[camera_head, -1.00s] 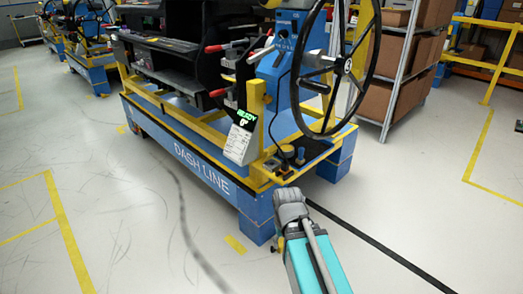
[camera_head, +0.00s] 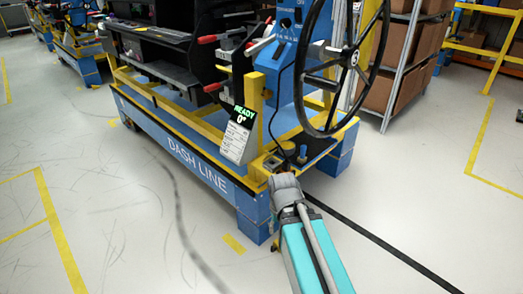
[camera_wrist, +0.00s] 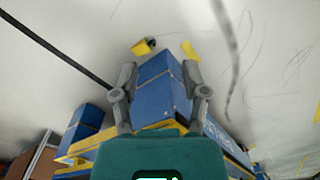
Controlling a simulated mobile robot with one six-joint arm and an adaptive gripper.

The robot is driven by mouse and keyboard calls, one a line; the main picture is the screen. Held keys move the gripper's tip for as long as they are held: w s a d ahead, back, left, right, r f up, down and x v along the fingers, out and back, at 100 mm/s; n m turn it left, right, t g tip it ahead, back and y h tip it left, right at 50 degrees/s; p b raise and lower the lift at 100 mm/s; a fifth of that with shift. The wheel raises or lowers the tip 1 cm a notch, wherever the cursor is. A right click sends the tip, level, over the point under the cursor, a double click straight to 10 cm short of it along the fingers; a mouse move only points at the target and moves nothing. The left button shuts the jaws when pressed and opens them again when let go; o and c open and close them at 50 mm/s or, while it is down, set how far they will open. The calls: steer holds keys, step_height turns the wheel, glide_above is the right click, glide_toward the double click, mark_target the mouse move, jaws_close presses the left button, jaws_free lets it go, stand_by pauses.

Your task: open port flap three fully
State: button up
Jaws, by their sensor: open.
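No port flap can be made out in either view. The dark dashboard module (camera_head: 165,55) sits on the blue and yellow DASH LINE cart (camera_head: 185,160), with its far side cut off by the top edge. My gripper (camera_wrist: 160,78) shows in the wrist view with its two grey fingers apart and nothing between them. The cart's blue corner leg (camera_wrist: 160,95) lies behind the gap, and I cannot tell how far off. In the head view, my arm reaches up to the cart's near corner, and the fingers are hidden there.
A black steering wheel (camera_head: 340,70) stands upright at the cart's right end. A READY sign (camera_head: 240,135) and red-tipped clamps (camera_head: 208,40) stand along the cart. Shelving with brown boxes (camera_head: 395,60) is behind on the right. Floor in front is clear.

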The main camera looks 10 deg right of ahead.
steer(key=w+a+r+m+t+y, duration=0.25)
steer(key=w+a+r+t, duration=0.2)
steer(key=w+a, duration=0.35)
steer(key=w+a+r+m+t+y, duration=0.1)
steer(key=w+a+r+t+y, duration=0.3)
steer(key=w, duration=0.5)
steer(key=w+r+m+t+h+b, duration=0.2)
steer(key=w+r+m+t+h, duration=0.75)
steer(key=m, duration=0.95)
steer(key=s+d+f+m+g+h, duration=0.3)
steer(key=s+f+m+g+h, duration=0.3)
steer(key=m, duration=0.5)
steer(key=shift+d+m+g+h, duration=0.35)
steer(key=shift+g+h, duration=0.45)
steer(key=shift+h, duration=0.4)
steer(key=shift+d+b, duration=0.1)
steer(key=shift+b, duration=0.2)
